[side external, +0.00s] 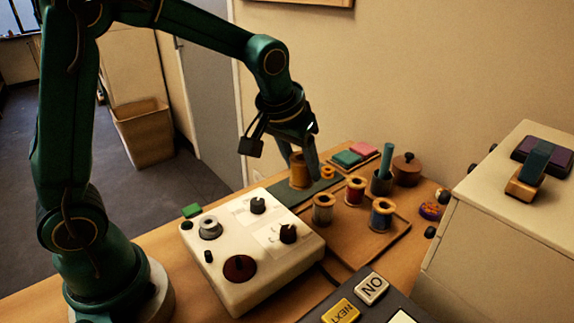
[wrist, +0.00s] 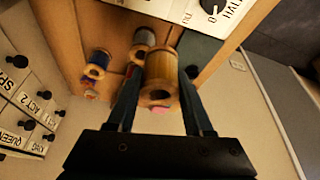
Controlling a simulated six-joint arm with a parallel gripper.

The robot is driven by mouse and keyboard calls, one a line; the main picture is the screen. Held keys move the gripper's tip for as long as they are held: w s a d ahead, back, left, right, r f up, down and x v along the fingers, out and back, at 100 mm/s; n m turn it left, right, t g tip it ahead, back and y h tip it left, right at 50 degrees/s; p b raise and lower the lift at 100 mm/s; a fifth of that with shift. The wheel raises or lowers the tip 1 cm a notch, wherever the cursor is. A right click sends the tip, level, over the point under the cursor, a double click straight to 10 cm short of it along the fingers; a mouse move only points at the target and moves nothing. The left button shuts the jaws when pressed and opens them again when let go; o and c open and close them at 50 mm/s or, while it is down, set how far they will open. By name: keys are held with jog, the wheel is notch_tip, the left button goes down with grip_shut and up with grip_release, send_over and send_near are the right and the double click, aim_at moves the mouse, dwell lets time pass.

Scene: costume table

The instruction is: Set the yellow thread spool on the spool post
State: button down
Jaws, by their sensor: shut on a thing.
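The yellow thread spool (side external: 299,174) has wooden ends and golden thread, and stands upright over the green strip at the back of the table. My gripper (side external: 302,160) is shut on it from above. In the wrist view the spool (wrist: 160,70) sits between the two fingers of my gripper (wrist: 160,84), its hollow end facing the camera. I cannot tell whether its underside touches the strip.
A brown-grey spool (side external: 322,209), a red spool (side external: 355,191) and a blue spool (side external: 381,216) stand close by on a wooden board. A white panel with knobs (side external: 245,284) lies in front.

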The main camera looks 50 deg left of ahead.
jog(key=s+n, duration=0.2)
jog(key=s, duration=0.1)
jog(key=s+d+n+y, duration=0.1)
jog(key=s+n, duration=0.1)
jog(key=s, duration=0.1)
jog(key=s+d+n+g+y, duration=0.1)
jog(key=s+n, duration=0.1)
jog(key=s, duration=0.1)
jog(key=shift+f, duration=0.25)
jog(key=n, duration=0.2)
send_near(235, 243)
jog(key=w+r, duration=0.1)
jog(key=r, duration=0.1)
jog(key=shift+d+r+m, duration=0.2)
jog(key=shift+d+m, duration=0.5)
jog(key=shift+d, duration=0.3)
jog(key=shift+s+d+f, duration=0.15)
jog(key=shift+f, duration=2.7)
jog(key=shift+f, duration=0.6)
jog(key=c, duration=0.6)
grip_release()
jog(key=shift+r, duration=0.1)
